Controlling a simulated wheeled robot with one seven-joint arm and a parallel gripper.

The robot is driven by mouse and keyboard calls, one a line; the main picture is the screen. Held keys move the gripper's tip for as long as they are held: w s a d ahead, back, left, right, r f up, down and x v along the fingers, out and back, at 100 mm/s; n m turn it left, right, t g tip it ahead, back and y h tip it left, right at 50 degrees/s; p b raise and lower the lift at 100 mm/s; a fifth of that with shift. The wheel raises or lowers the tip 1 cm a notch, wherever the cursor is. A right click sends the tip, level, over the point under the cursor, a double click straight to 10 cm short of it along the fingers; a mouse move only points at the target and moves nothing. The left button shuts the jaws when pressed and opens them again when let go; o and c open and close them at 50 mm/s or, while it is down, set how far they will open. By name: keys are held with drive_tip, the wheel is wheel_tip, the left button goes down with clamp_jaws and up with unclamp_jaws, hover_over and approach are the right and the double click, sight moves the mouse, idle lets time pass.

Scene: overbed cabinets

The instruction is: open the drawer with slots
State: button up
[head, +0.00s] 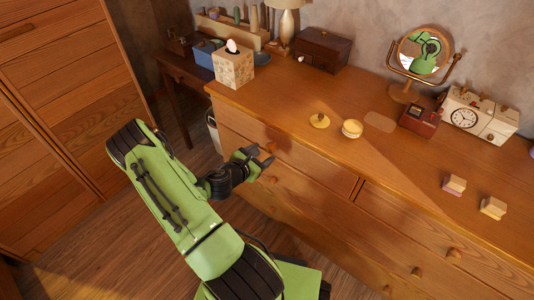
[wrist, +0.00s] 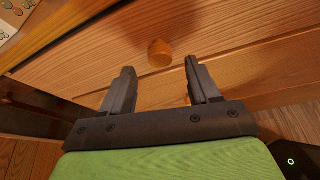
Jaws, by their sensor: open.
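A wooden dresser (head: 345,112) has several drawers with round wooden knobs. No slots show on any drawer front, and the drawer insides are hidden, so I cannot tell which drawer has slots. My gripper (head: 266,158) is at the left part of the dresser front, close to the upper left drawer (head: 312,165). In the wrist view, my gripper (wrist: 160,68) is open and empty. A round knob (wrist: 160,53) on a drawer front (wrist: 230,45) is just beyond the fingertips, between them in the picture. I cannot tell whether a finger touches the drawer front. The drawers in view look shut.
The dresser top holds a tissue box (head: 234,68), a dark wooden box (head: 322,50), a round mirror (head: 422,55), a clock (head: 464,118) and small items. A tall wooden cabinet (head: 60,90) stands at the left. Wood floor (head: 120,240) lies open before the dresser.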

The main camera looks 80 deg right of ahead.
sight(269, 149)
drive_tip(key=x, duration=0.4)
drive_tip(key=shift+s+d+f+b, duration=0.1)
drive_tip(key=shift+d+b, duration=0.2)
clamp_jaws()
